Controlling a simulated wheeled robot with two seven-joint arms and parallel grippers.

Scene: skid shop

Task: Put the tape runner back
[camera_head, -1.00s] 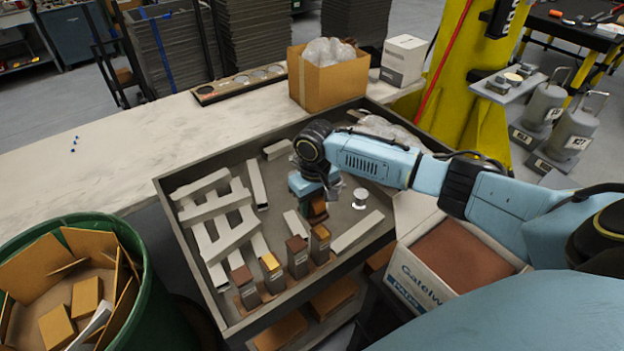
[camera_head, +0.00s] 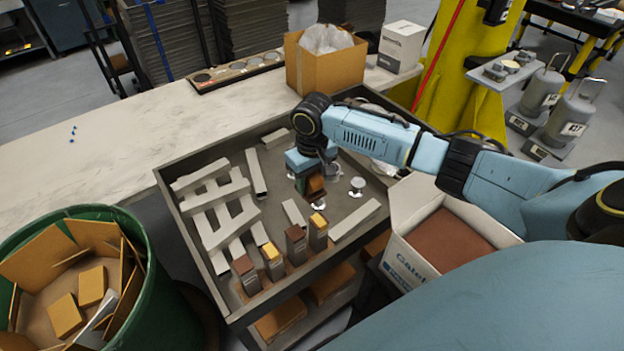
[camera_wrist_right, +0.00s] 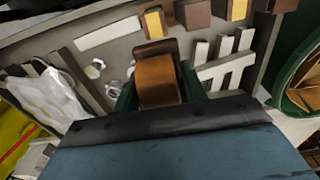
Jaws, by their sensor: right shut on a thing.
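My right gripper (camera_head: 309,186) is over the middle of the grey tray (camera_head: 170,207), pointing down. In the wrist view its dark green fingers (camera_wrist_right: 158,95) are shut on a brown and orange-tan piece, which I take to be the tape runner (camera_wrist_right: 157,80). The tape runner also shows below the gripper in the head view (camera_head: 316,187). It is behind a row of upright dark blocks with brown or yellow tops (camera_head: 296,243) at the tray's front edge. I cannot tell whether it touches the tray. My left gripper is not in view.
Pale strips (camera_head: 215,205) lie stacked at the tray's left. Small white discs (camera_head: 357,186) lie right of the gripper, with clear wrap behind. An open carton (camera_head: 409,262) stands at the tray's right, a green bin (camera_head: 165,290) at the left. A long bench (camera_head: 110,150) runs behind.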

